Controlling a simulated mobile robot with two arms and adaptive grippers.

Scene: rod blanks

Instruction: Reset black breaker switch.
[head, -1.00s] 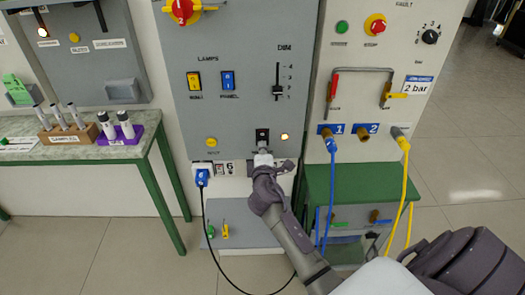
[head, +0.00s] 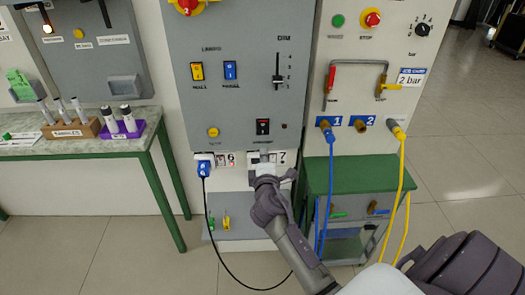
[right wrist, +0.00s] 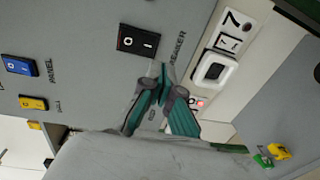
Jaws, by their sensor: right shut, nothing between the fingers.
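The black breaker switch (head: 263,127) sits low on the grey panel, above its printed label. The small lamp (head: 284,126) beside it is dark. In the right wrist view, the switch (right wrist: 138,40) is a black rocker with white marks and a small red mark; I cannot tell for sure which side is pressed in. My right gripper (head: 264,155) is shut and empty, just below the switch and apart from it. Its fingertips (right wrist: 160,70) point at the panel near the label. My left gripper is not in view.
A yellow switch (head: 197,71), a blue switch (head: 230,70) and a dim slider (head: 277,70) are higher on the panel. A blue plug (head: 203,168) with a black cable is at the lower left. Blue (head: 329,190) and yellow (head: 399,190) hoses hang at the right.

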